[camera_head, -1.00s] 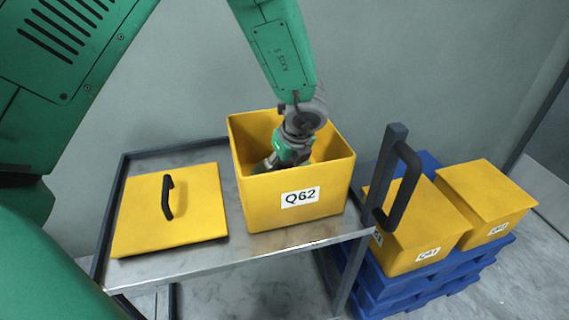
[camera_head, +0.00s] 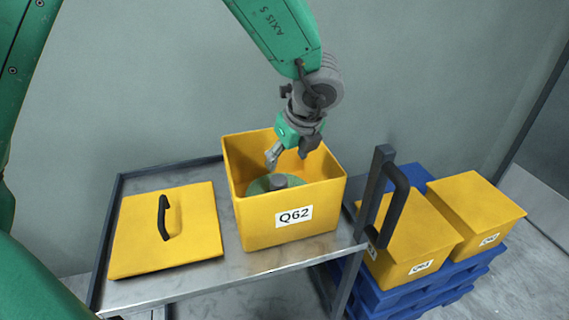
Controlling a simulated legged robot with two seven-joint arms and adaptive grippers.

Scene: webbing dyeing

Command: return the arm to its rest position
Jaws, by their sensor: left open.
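My left gripper (camera_head: 289,156) is open and empty, over the open yellow box labelled Q62 (camera_head: 262,226). Its fingers hang at about the height of the box's rim, above a green round spool with a grey hub (camera_head: 279,181) inside the box. A gap shows between the fingers and the spool. My green left arm (camera_head: 278,32) comes down from the top of the picture. My right gripper is not in view.
The box stands on a metal cart (camera_head: 200,284) with a dark upright handle (camera_head: 393,205) at its right. A yellow lid (camera_head: 190,238) with a black grip lies left of the box. Yellow boxes (camera_head: 410,240) stand on a blue pallet (camera_head: 388,296) at right.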

